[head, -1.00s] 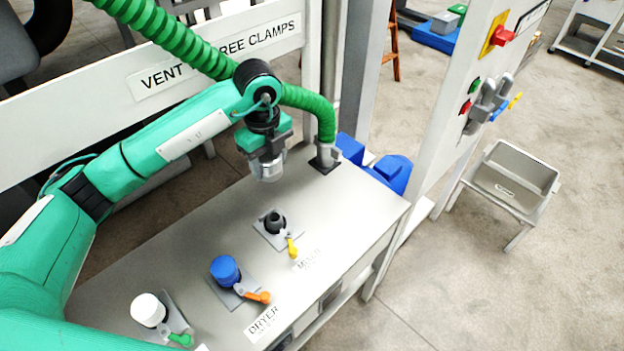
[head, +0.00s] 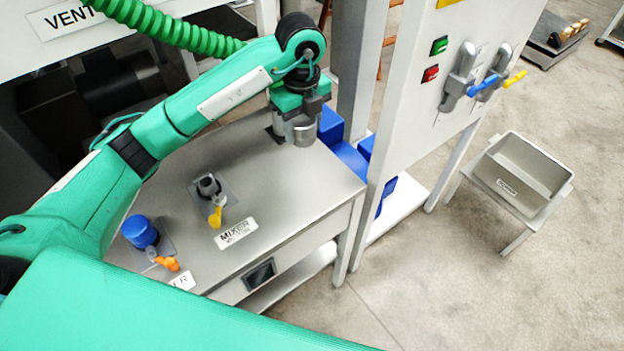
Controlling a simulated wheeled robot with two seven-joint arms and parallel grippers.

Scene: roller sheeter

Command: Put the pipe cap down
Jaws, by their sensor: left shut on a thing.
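My left gripper (head: 298,118) is at the far right end of the grey bench, fingers pointing down. It is shut on a silver-grey round piece, the pipe cap (head: 303,134), whose lower part shows below the fingers. The cap looks above the bench top; I cannot tell whether it touches anything. The mixer's dark grey pipe stub (head: 208,186) stands uncapped on its plate, left of the gripper, with a yellow lever (head: 215,216) beside it. A grey bin on legs (head: 556,187), with a small label, stands on the floor to the right. My right gripper is out of view.
The bench (head: 275,185) also bears a blue-capped stub (head: 139,231) with an orange lever. A white panel (head: 410,105) with buttons and pipe fittings stands between bench and bin. A green hose (head: 170,28) runs behind my left arm. The floor around the bin is clear.

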